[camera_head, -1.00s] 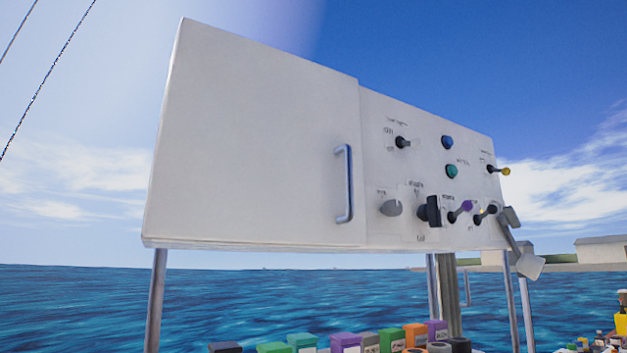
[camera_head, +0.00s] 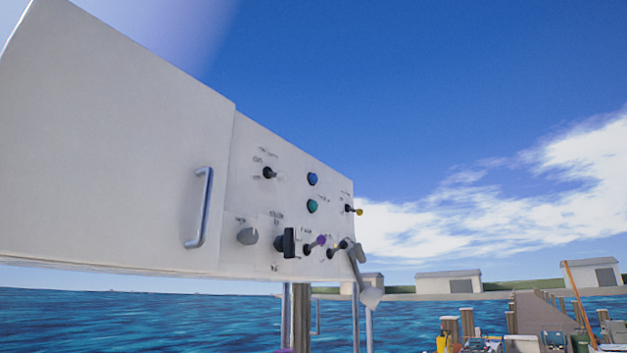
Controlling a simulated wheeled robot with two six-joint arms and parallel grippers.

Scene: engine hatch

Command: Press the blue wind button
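A round blue button (camera_head: 312,179) sits in the upper part of the white control panel (camera_head: 262,216). A round green button (camera_head: 312,206) is right below it. The small labels by the buttons are too small to read. Neither of my grippers shows in the head view, and nothing touches the blue button.
The panel also bears a black switch (camera_head: 269,172), a grey knob (camera_head: 247,236), a purple-tipped lever (camera_head: 319,240) and a yellow-tipped lever (camera_head: 354,211). A closed white door with a metal handle (camera_head: 200,208) is at the left. Cluttered items stand at lower right.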

